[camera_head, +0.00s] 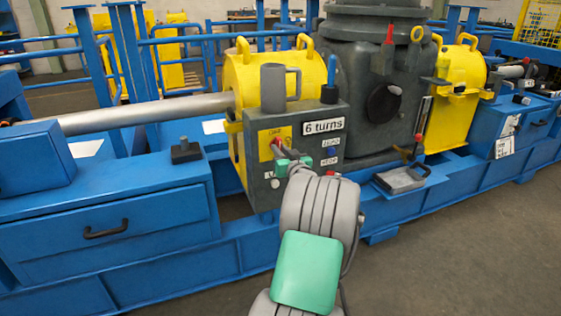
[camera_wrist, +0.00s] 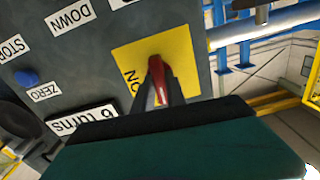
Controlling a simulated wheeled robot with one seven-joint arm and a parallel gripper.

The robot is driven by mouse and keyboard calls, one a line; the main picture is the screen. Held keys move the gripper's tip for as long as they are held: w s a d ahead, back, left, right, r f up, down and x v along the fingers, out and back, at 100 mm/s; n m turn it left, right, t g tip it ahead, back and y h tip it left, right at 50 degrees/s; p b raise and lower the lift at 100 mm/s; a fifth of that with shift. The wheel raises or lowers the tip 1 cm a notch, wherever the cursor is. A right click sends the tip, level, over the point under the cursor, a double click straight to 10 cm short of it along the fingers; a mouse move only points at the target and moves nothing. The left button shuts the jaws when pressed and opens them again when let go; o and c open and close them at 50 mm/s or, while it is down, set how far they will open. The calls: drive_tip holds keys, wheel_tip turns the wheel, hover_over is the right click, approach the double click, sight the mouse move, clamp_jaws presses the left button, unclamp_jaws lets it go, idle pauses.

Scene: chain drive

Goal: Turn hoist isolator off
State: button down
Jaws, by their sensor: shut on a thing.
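The hoist isolator is a red handle (camera_wrist: 157,78) on a yellow plate (camera_wrist: 188,62) on the dark grey control box. In the wrist view the plate's ON lettering appears upside down beside the handle. In the head view the yellow plate (camera_head: 283,133) is on the box's front face, with a bit of the red handle (camera_head: 275,143) showing. My gripper (camera_head: 280,151) is at the plate. In the wrist view its fingers (camera_wrist: 160,92) are shut on the red handle, one on each side. The fingers and gripper body hide part of the handle and the plate's lower edge.
The control box (camera_head: 338,113) carries a "6 turns" label (camera_head: 323,126) and small buttons right of the plate. The wrist view shows STOP, DOWN and ZERO labels and a blue button (camera_wrist: 27,77). A yellow guard (camera_head: 262,75) stands behind the box. Open floor lies at front right.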

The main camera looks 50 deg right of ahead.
drive_tip(key=shift+f+n+b, duration=0.15)
drive_tip(key=shift+n+b, duration=0.35)
drive_tip(key=shift+b, duration=0.1)
drive_tip(key=c, duration=1.4)
unclamp_jaws()
drive_tip(key=shift+o, duration=0.2)
drive_tip(key=p+v, duration=0.1)
drive_tip(key=v, duration=0.7)
